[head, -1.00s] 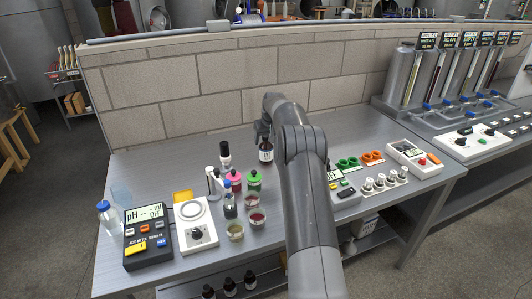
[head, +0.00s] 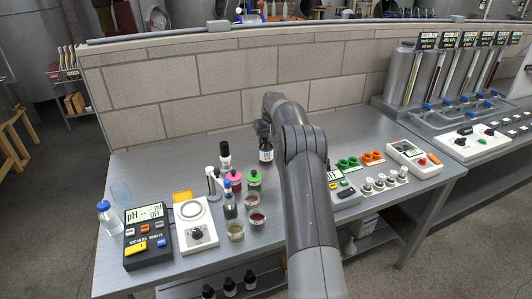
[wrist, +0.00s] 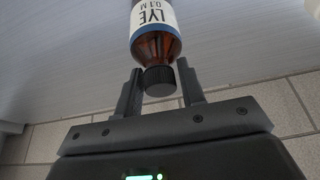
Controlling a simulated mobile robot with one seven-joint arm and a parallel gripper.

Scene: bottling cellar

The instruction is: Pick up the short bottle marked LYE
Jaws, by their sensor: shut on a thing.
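The short bottle marked LYE (wrist: 155,38) is brown with a black cap and a white label with a blue band, reading "LYE 0.1M" in the wrist view. In the head view the bottle (head: 266,152) is at the back of the bench near the block wall. My gripper (wrist: 160,80) has a finger on each side of the bottle's capped end and is shut on it. In the head view my gripper (head: 265,132) is above the bottle, partly hidden by my arm. I cannot tell whether the bottle's base touches the bench.
A pH meter (head: 149,236) is farther left. Green rings (head: 346,163) lie right of my arm. The block wall (head: 200,95) is behind.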

